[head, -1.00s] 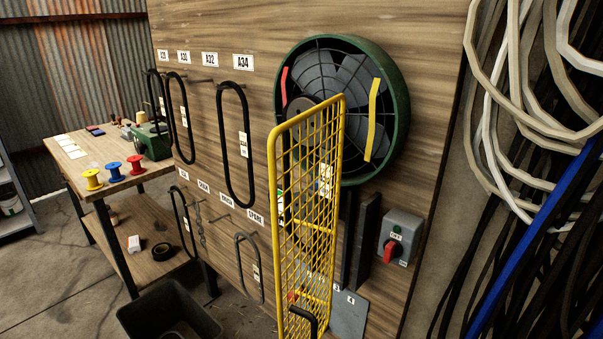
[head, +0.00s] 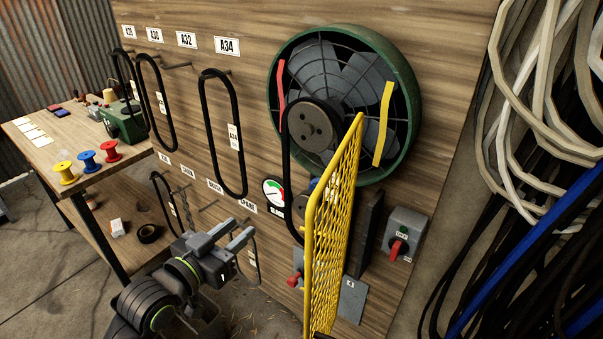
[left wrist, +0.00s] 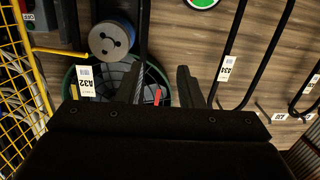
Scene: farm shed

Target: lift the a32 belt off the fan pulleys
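The black A32 belt (head: 287,175) loops around the large upper pulley (head: 312,125) and a smaller lower pulley (head: 299,207) on the fan. The yellow mesh guard covers its right side in the head view. In the left wrist view its white A32 tag (left wrist: 86,82) shows beside the grey-blue pulley (left wrist: 112,38). My left gripper (head: 245,227) is left of and below the lower pulley, apart from the belt. Its two fingers (left wrist: 160,72) stand apart with nothing gripped between them. My right gripper is out of view.
The yellow guard (head: 335,220) stands out from the board, right of the pulleys. The A34 belt (head: 204,120) hangs left of the fan. A gauge (head: 273,192) sits beside the lower pulley. A switch box (head: 404,235) is at right, a workbench (head: 45,155) at left.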

